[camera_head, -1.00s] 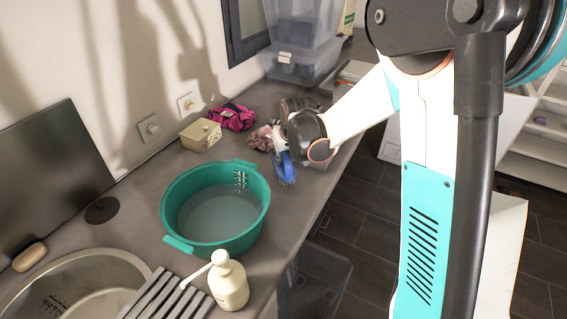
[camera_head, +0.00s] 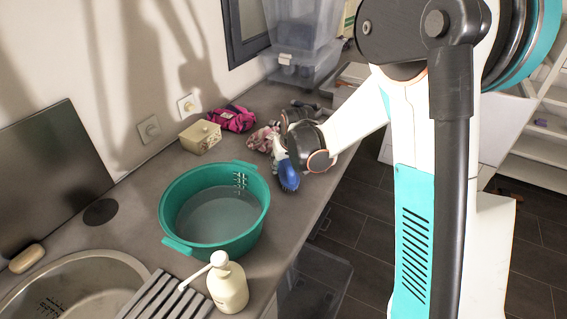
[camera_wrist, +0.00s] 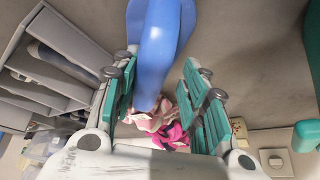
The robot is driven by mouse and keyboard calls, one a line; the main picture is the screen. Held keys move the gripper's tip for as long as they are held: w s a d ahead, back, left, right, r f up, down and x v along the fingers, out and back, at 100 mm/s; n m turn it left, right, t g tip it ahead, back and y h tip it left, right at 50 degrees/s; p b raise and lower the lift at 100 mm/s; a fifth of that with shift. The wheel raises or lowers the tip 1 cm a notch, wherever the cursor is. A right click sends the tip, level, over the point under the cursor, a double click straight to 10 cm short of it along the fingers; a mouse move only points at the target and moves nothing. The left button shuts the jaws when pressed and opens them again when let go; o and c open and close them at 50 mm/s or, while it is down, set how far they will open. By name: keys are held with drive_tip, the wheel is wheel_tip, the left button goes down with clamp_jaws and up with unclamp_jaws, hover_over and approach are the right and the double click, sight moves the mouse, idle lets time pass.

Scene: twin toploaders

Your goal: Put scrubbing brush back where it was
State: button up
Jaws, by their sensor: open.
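The scrubbing brush (camera_head: 288,176) is blue and shows near the counter's right edge in the head view, just below my gripper (camera_head: 283,152). Whether it rests on the counter is hard to tell. In the wrist view a smooth blue part of the brush (camera_wrist: 155,45) stands between the teal fingers of my gripper (camera_wrist: 162,75). The fingers are spread, with a gap showing on the right side of the brush. My wrist hides part of the counter behind the brush.
A teal basin of water (camera_head: 240,235) is left of the brush. A beige box (camera_head: 200,137), a magenta cloth (camera_head: 232,119) and a pale pink cloth (camera_head: 262,139) lie behind. A soap dispenser (camera_head: 229,287) stands in front. Clear plastic bins (camera_head: 300,62) are at the back.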

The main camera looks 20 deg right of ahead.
drive_tip(key=s+r+p, duration=0.3)
drive_tip(key=s+r, duration=1.5)
drive_tip(key=r, duration=0.1)
drive_tip(key=s+t, duration=0.1)
drive_tip(key=s, duration=1.2)
drive_tip(key=shift+s+t, duration=0.3)
drive_tip(key=shift+t, duration=0.1)
drive_tip(key=shift+r, duration=0.1)
